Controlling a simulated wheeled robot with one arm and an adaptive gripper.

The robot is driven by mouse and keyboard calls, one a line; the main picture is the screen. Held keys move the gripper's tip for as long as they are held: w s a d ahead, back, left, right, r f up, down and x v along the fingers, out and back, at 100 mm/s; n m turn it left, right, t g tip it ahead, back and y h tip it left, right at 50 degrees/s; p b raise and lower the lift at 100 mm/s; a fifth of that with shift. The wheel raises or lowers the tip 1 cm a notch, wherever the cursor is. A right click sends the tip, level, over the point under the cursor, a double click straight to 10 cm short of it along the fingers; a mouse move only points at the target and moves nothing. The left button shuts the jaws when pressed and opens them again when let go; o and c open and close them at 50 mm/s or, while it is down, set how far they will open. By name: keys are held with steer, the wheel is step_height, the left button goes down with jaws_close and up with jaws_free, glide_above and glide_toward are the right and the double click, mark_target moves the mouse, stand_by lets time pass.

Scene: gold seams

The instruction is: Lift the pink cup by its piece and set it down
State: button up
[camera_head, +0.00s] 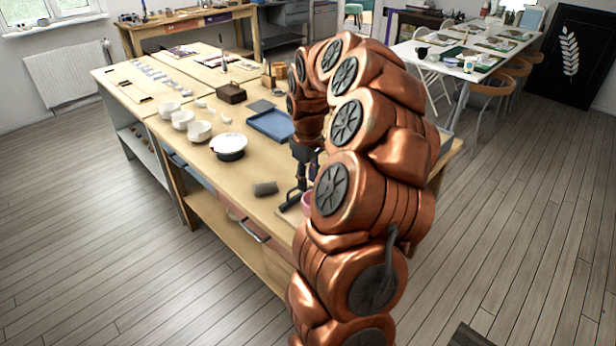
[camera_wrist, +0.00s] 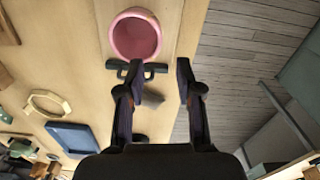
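The pink cup (camera_wrist: 135,36) shows in the wrist view at the top, its round mouth facing the camera. In the head view only a sliver of the pink cup (camera_head: 307,203) shows, mostly hidden by my arm. A dark bar-like tool (camera_wrist: 137,68) lies beside the cup, close to the left fingertip; it also shows in the head view (camera_head: 292,197). My gripper (camera_wrist: 157,78) is open, its two fingers well apart, and the cup is beyond the fingertips, outside them. In the head view my gripper (camera_head: 305,163) is above the workbench. I cannot make out a separate cup piece.
A wooden ring (camera_wrist: 47,105) lies left in the wrist view. The bench edge is close to the cup.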

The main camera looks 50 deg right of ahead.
steer(key=b, duration=0.1)
glide_above(308, 206)
steer(key=shift+f, duration=2.35)
steer(key=shift+f+b, duration=1.3)
steer(key=shift+f, duration=0.8)
jaws_close()
